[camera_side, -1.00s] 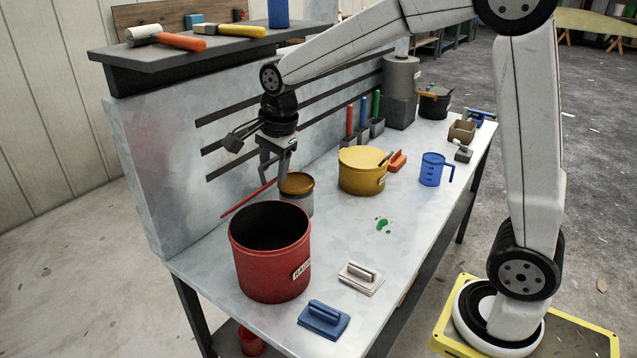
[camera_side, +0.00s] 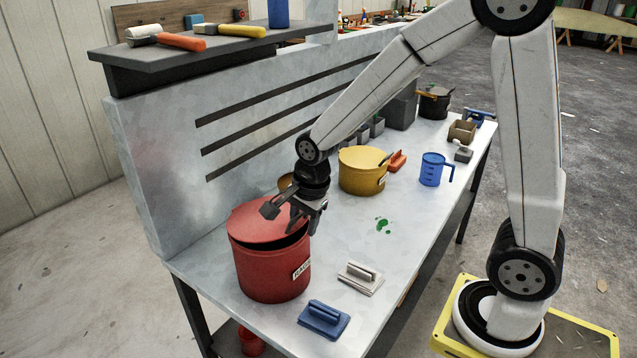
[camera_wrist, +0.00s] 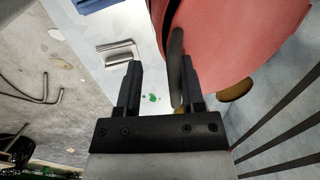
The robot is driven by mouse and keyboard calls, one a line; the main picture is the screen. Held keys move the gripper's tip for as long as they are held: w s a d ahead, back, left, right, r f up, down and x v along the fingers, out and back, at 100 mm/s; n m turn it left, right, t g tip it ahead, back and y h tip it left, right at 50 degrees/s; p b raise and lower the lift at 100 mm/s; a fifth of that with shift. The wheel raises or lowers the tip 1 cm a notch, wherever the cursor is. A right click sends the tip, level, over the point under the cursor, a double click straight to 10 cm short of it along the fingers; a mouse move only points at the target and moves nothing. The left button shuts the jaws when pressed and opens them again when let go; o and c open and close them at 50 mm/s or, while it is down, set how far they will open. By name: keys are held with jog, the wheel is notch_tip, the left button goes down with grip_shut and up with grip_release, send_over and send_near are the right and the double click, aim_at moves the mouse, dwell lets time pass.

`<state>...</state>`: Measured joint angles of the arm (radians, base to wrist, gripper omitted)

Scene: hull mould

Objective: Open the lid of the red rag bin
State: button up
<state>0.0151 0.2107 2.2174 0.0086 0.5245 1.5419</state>
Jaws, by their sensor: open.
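The red rag bin (camera_side: 262,272) stands on the bench with a label on its front right. Its red lid (camera_side: 258,216) lies over the mouth, tilted, with a dark gap under its near right edge. In the wrist view the lid (camera_wrist: 235,35) fills the upper right. My gripper (camera_side: 303,224) is at the lid's right side. In the wrist view my gripper (camera_wrist: 160,64) is open, with a dark strip by the right finger. I cannot tell whether the strip is a handle or the gap, or whether the fingers touch the lid.
A yellow pot (camera_side: 360,172) and a blue jug (camera_side: 432,170) stand farther back. A white float (camera_side: 361,278) and a blue float (camera_side: 324,318) lie right of the bin. A slotted upright panel (camera_side: 160,170) rises behind. The middle of the bench is mostly clear, with a green spill.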

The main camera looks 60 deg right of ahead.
notch_tip(320, 180, up, 8)
jog(key=s, duration=0.2)
jog(key=s+f+n, duration=0.5)
jog(key=f+n, duration=0.3)
jog(key=n, duration=0.6)
jog(key=shift+s+a, duration=0.2)
dwell(0.5)
jog(key=shift+n, duration=0.3)
jog(key=shift+c, duration=0.2)
